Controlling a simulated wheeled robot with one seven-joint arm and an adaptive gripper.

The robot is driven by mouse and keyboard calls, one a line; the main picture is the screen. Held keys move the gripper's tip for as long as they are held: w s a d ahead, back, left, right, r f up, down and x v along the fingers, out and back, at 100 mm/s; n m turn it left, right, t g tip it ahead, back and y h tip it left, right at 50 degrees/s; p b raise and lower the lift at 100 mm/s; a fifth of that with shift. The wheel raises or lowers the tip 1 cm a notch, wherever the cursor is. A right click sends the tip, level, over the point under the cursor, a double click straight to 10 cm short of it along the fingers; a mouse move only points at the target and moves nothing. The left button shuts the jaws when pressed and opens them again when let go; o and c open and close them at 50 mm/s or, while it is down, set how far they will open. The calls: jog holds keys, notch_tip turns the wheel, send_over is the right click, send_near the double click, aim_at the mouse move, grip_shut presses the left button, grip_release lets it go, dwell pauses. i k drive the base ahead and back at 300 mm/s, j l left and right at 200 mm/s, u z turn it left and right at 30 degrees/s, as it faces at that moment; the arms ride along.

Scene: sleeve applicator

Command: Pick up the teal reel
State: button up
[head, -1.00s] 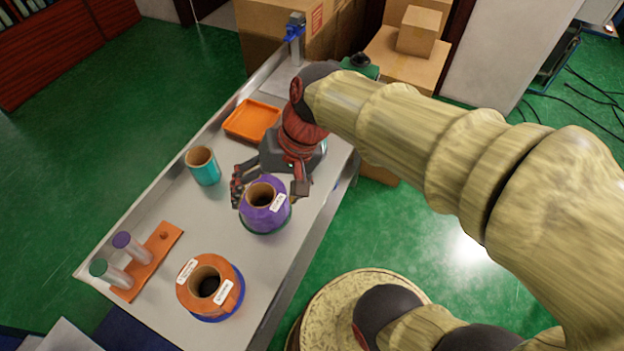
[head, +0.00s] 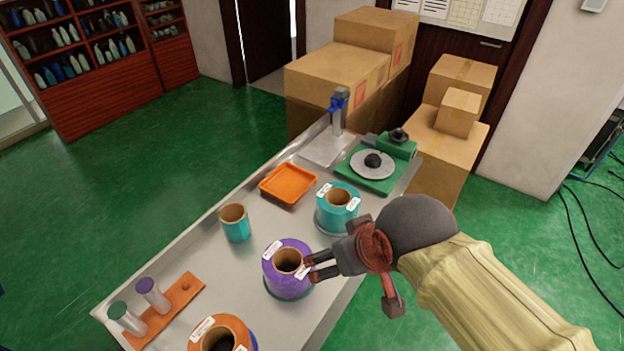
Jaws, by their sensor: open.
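The teal reel (head: 325,218), with a brown cardboard core and white labels, stands upright on the metal table toward its far right part. My gripper (head: 308,268) is open and empty, at the right side of the purple reel (head: 272,272), with its fingers pointing left. It is nearer the camera than the teal reel and apart from it. Whether the fingertips touch the purple reel I cannot tell. A smaller teal cylinder (head: 238,231) with a brown core stands left of the teal reel, without labels.
An orange reel (head: 222,335) and an orange rack (head: 178,306) with two tubes are at the front. Table space is clear between tray and purple reel.

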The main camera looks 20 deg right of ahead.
aim_at(337, 203)
jog(key=i+l+u, duration=0.25)
jog(key=l, duration=0.8)
jog(key=i+l+u, duration=0.2)
jog(key=l, duration=0.85)
jog(key=l+u, duration=0.25)
jog(key=l, duration=0.8)
